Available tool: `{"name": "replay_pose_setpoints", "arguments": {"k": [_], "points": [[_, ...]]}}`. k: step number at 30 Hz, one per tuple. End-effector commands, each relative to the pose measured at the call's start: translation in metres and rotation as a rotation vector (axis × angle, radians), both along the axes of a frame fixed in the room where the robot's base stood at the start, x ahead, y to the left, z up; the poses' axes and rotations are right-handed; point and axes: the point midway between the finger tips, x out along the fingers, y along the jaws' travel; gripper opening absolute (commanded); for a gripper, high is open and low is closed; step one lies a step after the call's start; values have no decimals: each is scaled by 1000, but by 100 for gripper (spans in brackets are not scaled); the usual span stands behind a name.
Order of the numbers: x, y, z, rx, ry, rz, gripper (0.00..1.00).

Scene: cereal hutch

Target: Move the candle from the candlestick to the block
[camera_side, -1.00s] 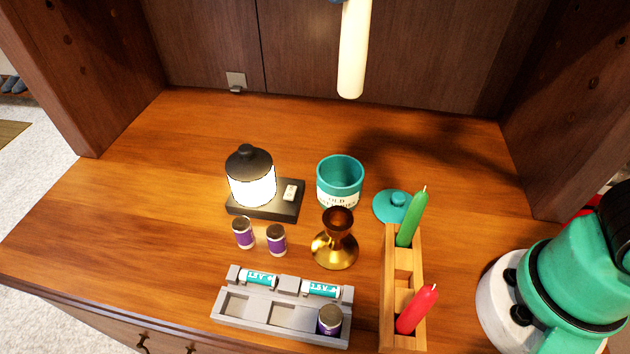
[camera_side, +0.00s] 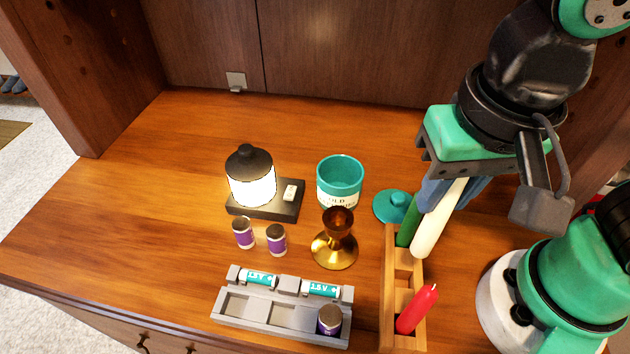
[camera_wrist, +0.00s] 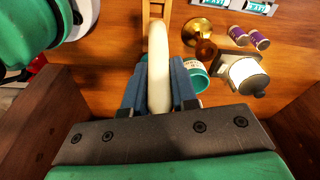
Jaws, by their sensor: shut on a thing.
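My gripper (camera_side: 447,190) is shut on a cream candle (camera_side: 434,226), held tilted with its lower end at the wooden block (camera_side: 389,290). In the wrist view the candle (camera_wrist: 158,65) lies between the blue fingers of my gripper (camera_wrist: 160,84), and its far end overlaps the block (camera_wrist: 156,10). In the side view the candle's lower end is over the block's middle part; I cannot tell whether it is in a hole. A green candle (camera_side: 407,228), partly hidden, stands at the block's far end, and a red candle (camera_side: 417,309) leans at the near end. The brass candlestick (camera_side: 335,245) is empty.
A teal pot (camera_side: 340,178) and its lid (camera_side: 391,206) stand behind the candlestick and block. A lit lamp (camera_side: 251,180) is to the left. The table's left side is clear.

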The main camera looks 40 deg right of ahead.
Motion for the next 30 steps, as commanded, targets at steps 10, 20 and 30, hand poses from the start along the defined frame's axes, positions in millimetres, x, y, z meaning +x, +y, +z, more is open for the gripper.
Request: {"name": "replay_pose_setpoints", "arguments": {"k": [10, 20, 30], "points": [[0, 0, -35, 0, 0, -4, 0], [0, 0, -60, 0, 0, -3, 0], [0, 0, -63, 0, 0, -3, 0]]}}
